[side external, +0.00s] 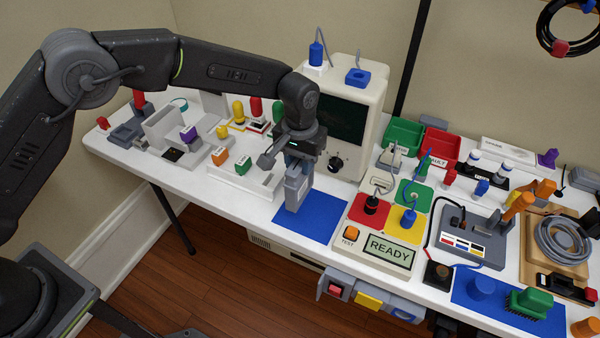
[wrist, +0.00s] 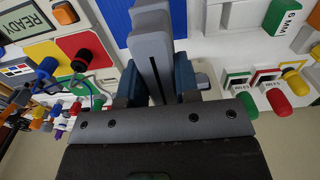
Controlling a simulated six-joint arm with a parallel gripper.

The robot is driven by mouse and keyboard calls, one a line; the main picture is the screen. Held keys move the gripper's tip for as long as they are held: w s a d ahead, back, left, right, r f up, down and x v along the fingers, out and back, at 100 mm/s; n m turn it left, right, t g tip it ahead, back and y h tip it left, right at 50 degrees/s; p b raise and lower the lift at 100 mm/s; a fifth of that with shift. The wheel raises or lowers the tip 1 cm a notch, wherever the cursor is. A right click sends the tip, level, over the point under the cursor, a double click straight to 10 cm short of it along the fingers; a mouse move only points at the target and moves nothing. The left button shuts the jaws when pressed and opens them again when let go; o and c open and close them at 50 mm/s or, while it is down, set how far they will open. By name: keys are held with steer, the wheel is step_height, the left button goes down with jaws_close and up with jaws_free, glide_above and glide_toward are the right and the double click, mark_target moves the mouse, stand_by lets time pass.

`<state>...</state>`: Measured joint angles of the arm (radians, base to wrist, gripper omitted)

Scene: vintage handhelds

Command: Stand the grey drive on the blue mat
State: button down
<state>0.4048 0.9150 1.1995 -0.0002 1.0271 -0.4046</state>
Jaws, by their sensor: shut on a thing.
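The grey drive (side external: 297,190) is upright in my gripper (side external: 300,163), its lower end in front of the left part of the blue mat (side external: 322,224). I cannot tell whether it touches the mat. In the wrist view, the drive (wrist: 151,45) sticks out between the two dark blue fingers of my gripper (wrist: 155,85). The blue mat (wrist: 116,20) shows behind it there, partly hidden by the drive. My gripper is shut on the drive's upper part.
A cream monitor (side external: 350,120) stands behind my gripper. A panel with coloured pads and a READY display (side external: 390,250) lies right of the mat. A white tray with orange and green blocks (side external: 242,167) is at the left. The mat's right part is bare.

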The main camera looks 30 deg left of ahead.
steer(key=shift+f, duration=2.05)
steer(key=c, duration=0.8)
jaws_free()
steer(key=shift+c, duration=0.2)
step_height(320, 180, up, 12)
steer(key=shift+r, duration=0.1)
steer(key=shift+r, duration=0.1)
